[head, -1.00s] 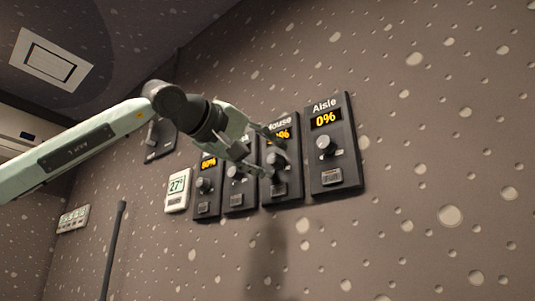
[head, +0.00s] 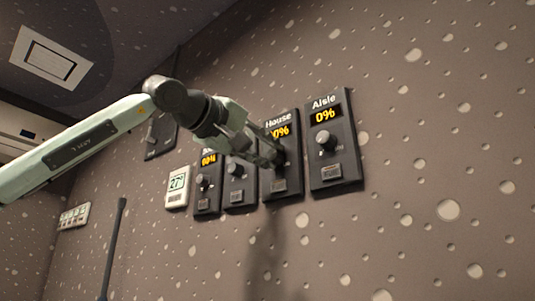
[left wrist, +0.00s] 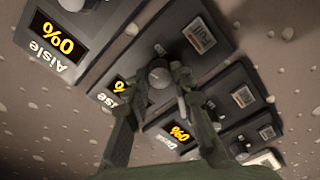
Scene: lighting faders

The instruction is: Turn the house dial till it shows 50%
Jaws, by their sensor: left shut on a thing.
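The House panel (head: 285,197) is a dark plate on the wall with an amber display (head: 281,131). In the head view the display shows "0%", and its left part is close to my gripper, so I cannot tell whether another digit is hidden. My left gripper (head: 276,157) reaches it from the left and is shut on the house dial. In the left wrist view, the round grey house dial (left wrist: 159,73) sits between the two fingertips of my left gripper (left wrist: 156,82). There a finger covers part of the display. My right gripper is in neither view.
The Aisle panel (head: 346,171) stands close to the right, its display at 0%. Two more dial panels (head: 241,193) (head: 207,204) and a white thermostat (head: 177,188) reading 27° are to the left. The wall right of the Aisle panel is free of panels.

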